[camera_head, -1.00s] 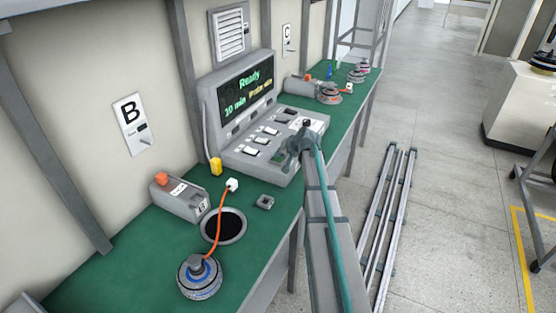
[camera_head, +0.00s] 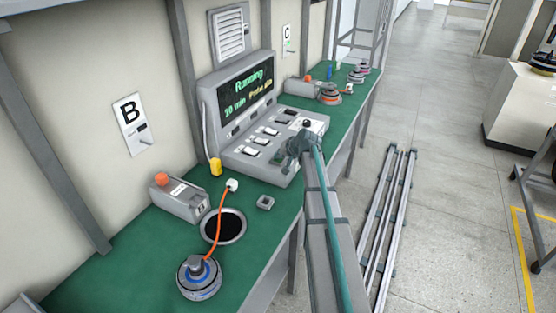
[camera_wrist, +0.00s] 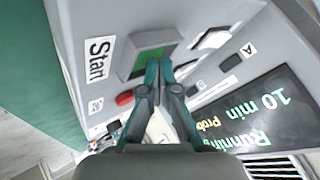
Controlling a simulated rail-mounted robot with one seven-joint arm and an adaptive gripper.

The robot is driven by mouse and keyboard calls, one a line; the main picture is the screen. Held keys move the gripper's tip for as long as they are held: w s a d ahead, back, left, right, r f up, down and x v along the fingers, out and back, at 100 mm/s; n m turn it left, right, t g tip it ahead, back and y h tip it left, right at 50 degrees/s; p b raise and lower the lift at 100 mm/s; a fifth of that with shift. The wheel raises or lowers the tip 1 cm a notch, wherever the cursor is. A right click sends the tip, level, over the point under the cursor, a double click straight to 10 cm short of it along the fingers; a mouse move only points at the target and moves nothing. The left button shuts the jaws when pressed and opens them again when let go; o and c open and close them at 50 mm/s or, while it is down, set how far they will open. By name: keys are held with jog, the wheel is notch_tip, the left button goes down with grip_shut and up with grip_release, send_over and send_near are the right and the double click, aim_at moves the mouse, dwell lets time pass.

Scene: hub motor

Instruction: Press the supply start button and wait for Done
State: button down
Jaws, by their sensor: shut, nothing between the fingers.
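The supply console (camera_head: 232,153) stands on the green bench, and its screen (camera_head: 246,93) reads "Running" with "10 min" below. The screen also shows upside down in the wrist view (camera_wrist: 268,112). My gripper (camera_wrist: 158,64) is shut and empty, with its fingertips at the near edge of the green start button (camera_wrist: 146,63), beside the "Start" label (camera_wrist: 97,60). The fingers hide part of the button, and I cannot tell whether they still touch it. In the head view my gripper (camera_head: 290,160) is at the console's right front.
A red button (camera_wrist: 124,99) sits close to the fingers. On the bench are a hub motor (camera_head: 200,279) with an orange cable, a round hole (camera_head: 224,227) and a grey box with an orange knob (camera_head: 180,197). Rails (camera_head: 385,230) run along the floor at right.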

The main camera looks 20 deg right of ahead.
jog(key=shift+r, duration=0.8)
jog(key=shift+r+p, duration=0.15)
jog(key=shift+p, duration=0.2)
jog(key=shift+r+p, duration=1)
jog(key=shift+r, duration=1.35)
